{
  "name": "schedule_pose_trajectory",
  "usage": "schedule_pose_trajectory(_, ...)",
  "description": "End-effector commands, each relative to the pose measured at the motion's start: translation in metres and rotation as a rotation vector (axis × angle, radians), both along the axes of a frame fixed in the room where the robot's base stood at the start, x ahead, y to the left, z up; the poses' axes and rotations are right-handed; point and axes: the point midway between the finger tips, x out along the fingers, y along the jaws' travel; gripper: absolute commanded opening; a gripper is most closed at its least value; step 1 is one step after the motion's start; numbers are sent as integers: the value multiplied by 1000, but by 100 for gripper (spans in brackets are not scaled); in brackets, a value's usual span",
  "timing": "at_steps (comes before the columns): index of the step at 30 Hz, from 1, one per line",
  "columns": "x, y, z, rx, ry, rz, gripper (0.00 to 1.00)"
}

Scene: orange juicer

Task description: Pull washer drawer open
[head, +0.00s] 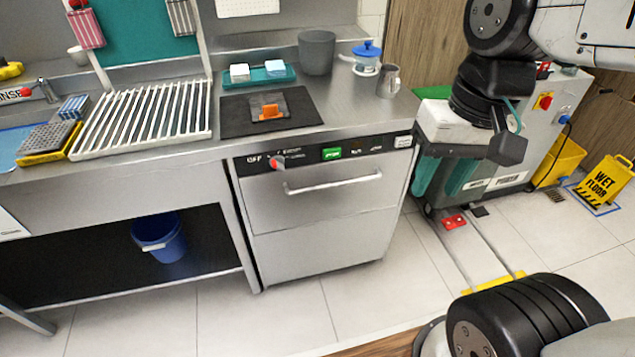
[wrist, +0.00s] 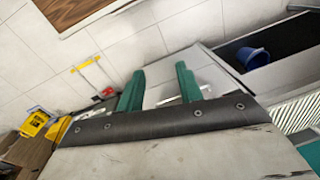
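The washer (head: 320,210) is a steel front under the counter, with a black control strip (head: 300,157) along its top. Its drawer looks closed, and a horizontal bar handle (head: 333,184) crosses its upper part. My gripper (head: 441,190) has two teal fingers pointing down, to the right of the washer and apart from the handle. In the wrist view my gripper (wrist: 160,68) is open, with a clear gap between the fingers. The washer front (wrist: 208,72) shows behind and right of the fingers there. A pale bar, seemingly the handle (wrist: 170,101), is partly hidden by the fingers.
The counter holds a drying rack (head: 145,122), a dark mat (head: 272,112), a grey pot (head: 317,52) and a metal jug (head: 389,82). A blue bucket (head: 160,238) stands in the open space left of the washer. A yellow wet-floor sign (head: 606,182) stands far right. Floor before the washer is clear.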

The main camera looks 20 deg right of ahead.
Motion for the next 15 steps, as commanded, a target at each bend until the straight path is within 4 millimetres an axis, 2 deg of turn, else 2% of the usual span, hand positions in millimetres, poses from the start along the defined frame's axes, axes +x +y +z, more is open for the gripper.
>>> schedule_pose_trajectory(5, 34, 31, -20, 212, 237, -327, 36)
schedule_pose_trajectory(9, 69, 53, -35, 368, 449, -625, 36)
schedule_pose_trajectory(15, 129, 69, -64, 556, 781, -1060, 36)
